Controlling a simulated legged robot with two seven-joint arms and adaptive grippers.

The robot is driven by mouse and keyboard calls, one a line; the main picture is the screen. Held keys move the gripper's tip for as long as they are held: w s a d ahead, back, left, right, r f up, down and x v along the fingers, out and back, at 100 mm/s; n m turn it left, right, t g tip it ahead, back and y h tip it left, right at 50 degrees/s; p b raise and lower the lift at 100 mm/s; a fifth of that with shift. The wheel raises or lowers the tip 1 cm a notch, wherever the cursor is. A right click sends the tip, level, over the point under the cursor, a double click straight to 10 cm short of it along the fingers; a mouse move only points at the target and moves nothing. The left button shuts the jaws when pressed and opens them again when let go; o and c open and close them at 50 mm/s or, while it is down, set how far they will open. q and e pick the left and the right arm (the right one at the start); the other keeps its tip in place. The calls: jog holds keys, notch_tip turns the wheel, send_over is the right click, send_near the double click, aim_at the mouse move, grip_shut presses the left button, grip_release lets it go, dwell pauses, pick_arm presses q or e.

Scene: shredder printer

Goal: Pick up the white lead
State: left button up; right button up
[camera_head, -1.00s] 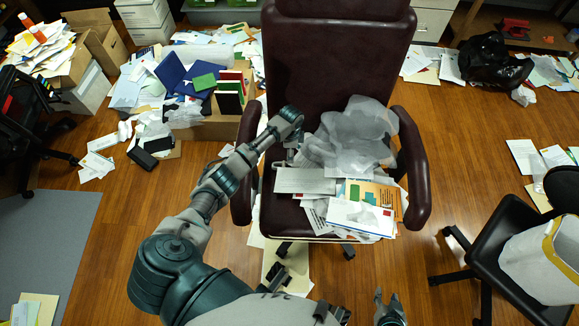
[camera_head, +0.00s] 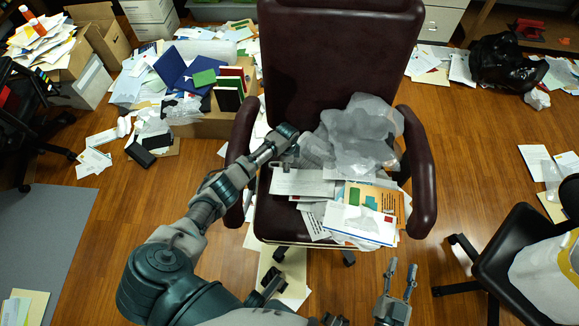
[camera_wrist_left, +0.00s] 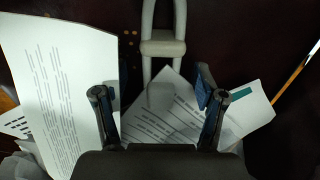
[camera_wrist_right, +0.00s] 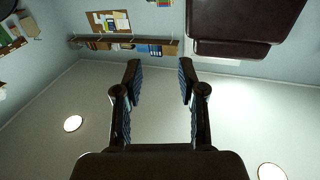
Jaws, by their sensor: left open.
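The white lead (camera_wrist_left: 163,48) shows in the left wrist view as a pale, doubled cable with a band around it. Its lower end is in front of the gap between my left fingers, over printed papers. My left gripper (camera_wrist_left: 153,92) is open, one finger on each side of that end; I cannot tell whether it touches the lead. In the head view, my left arm reaches over the left side of the chair seat and its wrist hides most of the gripper. My right gripper (camera_head: 401,280) is open and empty, pointing up in front of the chair.
The dark red chair (camera_head: 421,185) holds envelopes (camera_head: 360,222) and crumpled translucent plastic (camera_head: 360,135). Its armrests stand on both sides of the pile. A black chair (camera_head: 510,250) with a white bag is at the right. Papers and boxes litter the floor behind left.

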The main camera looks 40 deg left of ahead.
pick_arm(q)
jog(key=shift+f, duration=0.6)
jog(key=shift+a+f, duration=0.25)
jog(key=shift+a, duration=0.2)
jog(key=shift+d, duration=0.3)
jog(key=c, duration=1.1)
jog(key=shift+c, duration=1.1)
pick_arm(e)
jog(key=shift+w+a+r+t, duration=0.1)
jog(key=shift+a+r+t, duration=0.15)
jog(key=shift+r+t, duration=0.45)
pick_arm(q)
jog(key=shift+a+r, duration=0.1)
jog(key=shift+r, duration=0.1)
pick_arm(e)
jog(key=shift+a+r, duration=0.1)
